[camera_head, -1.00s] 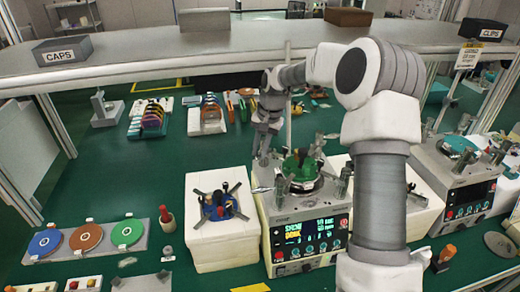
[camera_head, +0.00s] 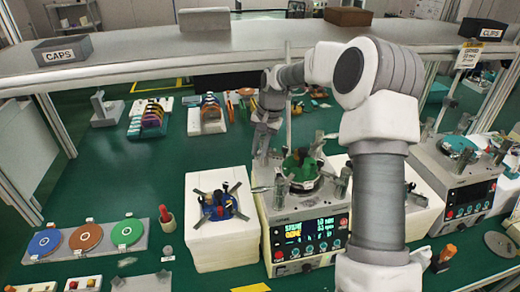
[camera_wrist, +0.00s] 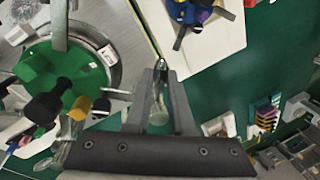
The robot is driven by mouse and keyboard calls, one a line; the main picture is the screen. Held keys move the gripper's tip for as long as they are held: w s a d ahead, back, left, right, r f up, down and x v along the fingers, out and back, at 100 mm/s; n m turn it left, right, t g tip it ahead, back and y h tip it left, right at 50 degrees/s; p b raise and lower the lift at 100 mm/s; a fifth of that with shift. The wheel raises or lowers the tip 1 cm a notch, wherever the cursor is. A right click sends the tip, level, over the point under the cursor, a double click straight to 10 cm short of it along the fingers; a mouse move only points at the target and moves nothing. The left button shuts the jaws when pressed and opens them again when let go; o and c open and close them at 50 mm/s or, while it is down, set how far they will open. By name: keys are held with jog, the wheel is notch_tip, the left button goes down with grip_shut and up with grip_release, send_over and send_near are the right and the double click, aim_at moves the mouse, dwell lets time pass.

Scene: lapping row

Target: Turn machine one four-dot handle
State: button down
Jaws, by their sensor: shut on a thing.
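Machine one (camera_head: 283,222) is the grey lapping machine at the centre of the head view, with a lit panel and a green disc (camera_head: 303,183) on top. The disc also shows at left in the wrist view (camera_wrist: 40,68). My gripper (camera_head: 262,162) reaches down at the machine's rear left edge. In the wrist view its fingers (camera_wrist: 160,68) converge on a small bright metal piece (camera_wrist: 161,62), apparently a handle end, at the gap beside the white block. Most of that piece is hidden between the fingers. I cannot make out any dots on it.
A white block (camera_head: 215,250) with a blue fixture (camera_head: 218,205) stands close left of the machine. A second machine (camera_head: 455,190) stands at right. A grey shelf (camera_head: 250,55) spans above.

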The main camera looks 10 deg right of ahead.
jog(key=shift+w+a+r+m+t+h, duration=0.25)
jog(key=shift+w+a+m, duration=0.4)
jog(key=shift+m, duration=1.3)
jog(key=shift+w+a+f+m+t+h, duration=0.15)
jog(key=shift+w+a+m+h, duration=0.25)
jog(key=shift+w+m, duration=1)
jog(key=shift+w+a+m+t+h, duration=0.1)
jog(key=shift+w+a+m+h, duration=0.3)
jog(key=shift+m, duration=2.05)
jog(key=shift+s+a, duration=0.1)
jog(key=c, duration=0.8)
grip_release()
jog(key=shift+b, duration=0.3)
